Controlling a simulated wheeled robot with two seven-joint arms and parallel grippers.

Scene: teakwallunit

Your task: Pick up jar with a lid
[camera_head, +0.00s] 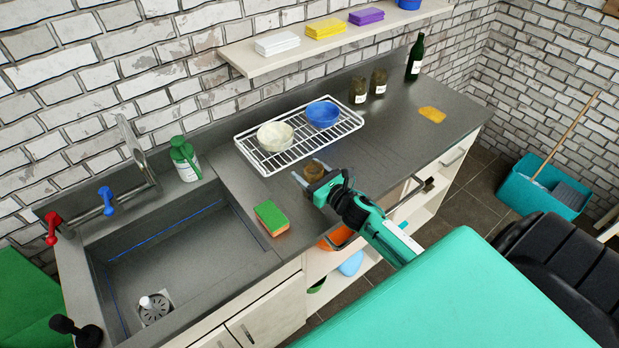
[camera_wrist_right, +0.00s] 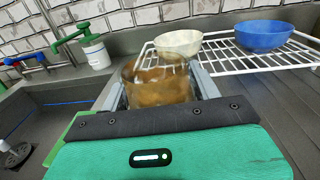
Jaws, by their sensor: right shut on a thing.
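A brownish glass jar (camera_head: 314,170) is between the fingers of my right gripper (camera_head: 309,172), over the counter in front of the wire rack. The gripper is shut on it. In the right wrist view the jar (camera_wrist_right: 160,82) looks upright, with a finger on each side; its lower part is hidden by the gripper body. I cannot tell if it touches the counter. Two similar jars with pale labels, a left one (camera_head: 358,91) and a right one (camera_head: 378,82), stand at the back of the counter.
The wire rack (camera_head: 272,161) holds a cream bowl (camera_head: 275,136) and a blue bowl (camera_head: 322,114). A green-and-orange sponge (camera_head: 271,217) lies near the sink (camera_head: 190,262). A dark bottle (camera_head: 415,58) and a yellow cloth (camera_head: 432,115) are right. The counter right of the rack is mostly clear.

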